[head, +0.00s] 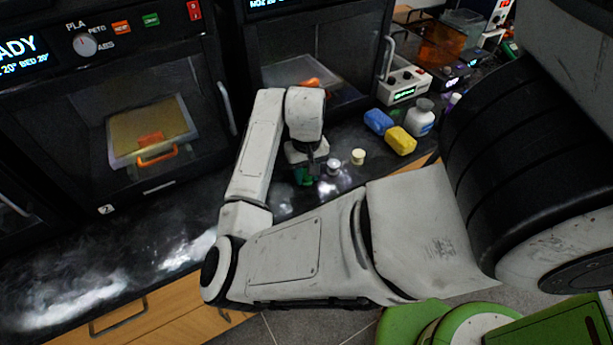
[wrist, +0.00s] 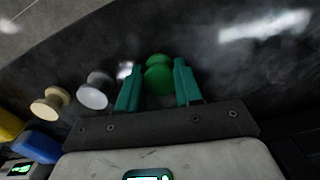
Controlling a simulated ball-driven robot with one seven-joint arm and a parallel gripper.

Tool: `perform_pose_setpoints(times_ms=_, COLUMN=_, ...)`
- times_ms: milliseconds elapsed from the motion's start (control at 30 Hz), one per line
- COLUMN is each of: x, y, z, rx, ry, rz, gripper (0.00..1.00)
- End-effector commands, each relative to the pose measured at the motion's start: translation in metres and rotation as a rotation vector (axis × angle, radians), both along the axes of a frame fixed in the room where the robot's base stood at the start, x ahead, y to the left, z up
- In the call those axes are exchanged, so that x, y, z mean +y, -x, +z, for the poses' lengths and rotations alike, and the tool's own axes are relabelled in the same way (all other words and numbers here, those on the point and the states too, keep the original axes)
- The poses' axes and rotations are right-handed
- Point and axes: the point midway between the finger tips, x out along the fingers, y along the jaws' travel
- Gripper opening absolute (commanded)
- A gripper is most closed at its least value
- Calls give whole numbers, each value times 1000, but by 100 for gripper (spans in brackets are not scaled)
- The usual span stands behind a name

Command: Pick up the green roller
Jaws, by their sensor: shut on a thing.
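The green roller (wrist: 158,76) is a spool-like piece with a waist. In the wrist view it sits between the two teal fingers of my gripper (wrist: 158,86), which are shut on it. In the head view my gripper (head: 311,168) is low over the black worktop, and the green roller (head: 303,177) shows partly below it, half hidden by my wrist. I cannot tell whether the roller touches the worktop.
A grey-white roller (wrist: 95,92) and a cream roller (wrist: 49,103) stand beside the green one. Blue (head: 378,121) and yellow (head: 401,140) blocks and a white bottle (head: 420,118) are to the right. Printers (head: 150,100) line the back. The left worktop (head: 110,260) is clear.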

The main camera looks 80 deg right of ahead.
Motion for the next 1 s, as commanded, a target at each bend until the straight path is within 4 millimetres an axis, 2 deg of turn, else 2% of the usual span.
perform_pose_setpoints(times_ms=100, x=0, y=0, z=0, rx=0, ry=0, rz=0, gripper=6)
perform_pose_setpoints(times_ms=433, x=0, y=0, z=4, rx=0, ry=0, rz=0, gripper=6)
perform_pose_setpoints(times_ms=567, x=0, y=0, z=16, rx=-1, ry=2, rz=-1, gripper=6)
perform_pose_setpoints(times_ms=667, x=-1, y=2, z=35, rx=0, ry=4, rz=-4, gripper=6)
perform_pose_setpoints(times_ms=900, x=-6, y=46, z=94, rx=-6, ry=1, rz=-10, gripper=6)
perform_pose_setpoints(times_ms=1000, x=-9, y=72, z=104, rx=-4, ry=0, rz=-11, gripper=6)
